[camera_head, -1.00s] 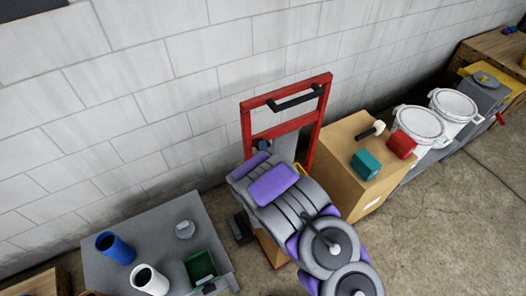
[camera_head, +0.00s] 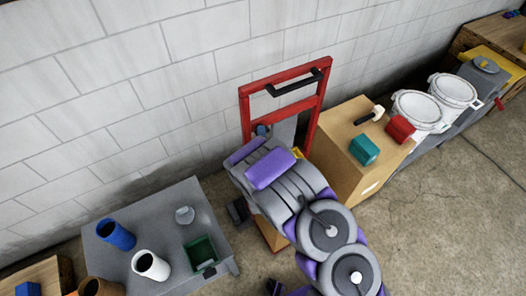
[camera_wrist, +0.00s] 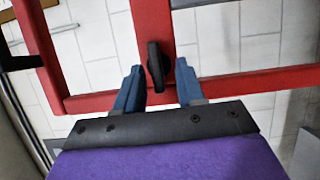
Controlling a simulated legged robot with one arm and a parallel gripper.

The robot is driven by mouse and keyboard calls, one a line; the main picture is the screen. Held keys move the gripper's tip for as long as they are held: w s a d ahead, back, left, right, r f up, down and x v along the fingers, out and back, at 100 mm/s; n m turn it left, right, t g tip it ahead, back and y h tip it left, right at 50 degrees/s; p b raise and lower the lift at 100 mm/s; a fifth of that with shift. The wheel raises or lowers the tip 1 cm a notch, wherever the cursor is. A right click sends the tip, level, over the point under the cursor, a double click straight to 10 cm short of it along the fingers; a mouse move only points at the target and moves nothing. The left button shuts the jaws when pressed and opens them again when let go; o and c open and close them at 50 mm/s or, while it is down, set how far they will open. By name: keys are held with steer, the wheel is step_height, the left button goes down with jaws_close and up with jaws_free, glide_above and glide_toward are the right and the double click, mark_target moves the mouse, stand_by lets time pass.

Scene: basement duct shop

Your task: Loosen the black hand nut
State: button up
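The black hand nut (camera_wrist: 156,66) is a dark elongated knob in front of a red upright bar in the wrist view. My gripper (camera_wrist: 159,83) is open, with one blue finger on each side of the nut. Gaps show between the nut and both fingers. In the head view my arm covers most of the gripper, and only a small blue part (camera_head: 262,130) shows beside the red frame (camera_head: 317,105). I cannot make out the nut there.
The red frame has a black handle (camera_head: 292,84) near its top, by a block wall. A grey table (camera_head: 140,212) with tubes and a green bin (camera_head: 201,251) stands left. A wooden cabinet (camera_head: 340,165) and white buckets (camera_head: 416,106) stand right. Open floor lies front right.

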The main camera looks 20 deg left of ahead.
steer(key=p+v, duration=0.3)
steer(key=v, duration=1.3)
steer(key=shift+s+p, duration=0.3)
steer(key=shift+s, duration=0.15)
steer(key=shift+f, duration=0.15)
steer(key=w+d+r+m+g+h+b, duration=0.1)
steer(key=w+d+m+g+h, duration=0.25)
steer(key=d+m, duration=0.35)
steer(key=w+d+r+m+g+h+b, duration=0.1)
steer(key=w+d+r+m+g+h, duration=0.25)
steer(key=m, duration=0.55)
steer(key=s+d+r+m+g, duration=0.2)
steer(key=s+d+r, duration=0.4)
steer(key=s, duration=0.5)
steer(key=s+d+r+m+g+b, duration=0.1)
steer(key=s+d+r+m+g, duration=0.2)
steer(key=s, duration=0.7)
steer(key=s+d+r+m+g+h+b, duration=0.1)
steer(key=s+d+r+m+g, duration=0.1)
steer(key=s+d+r+g, duration=0.3)
steer(key=s+d+r, duration=0.4)
steer(key=s+r, duration=0.1)
steer(key=s, duration=0.1)
steer(key=shift+s+d+m+g, duration=0.3)
steer(key=shift+d+g, duration=0.1)
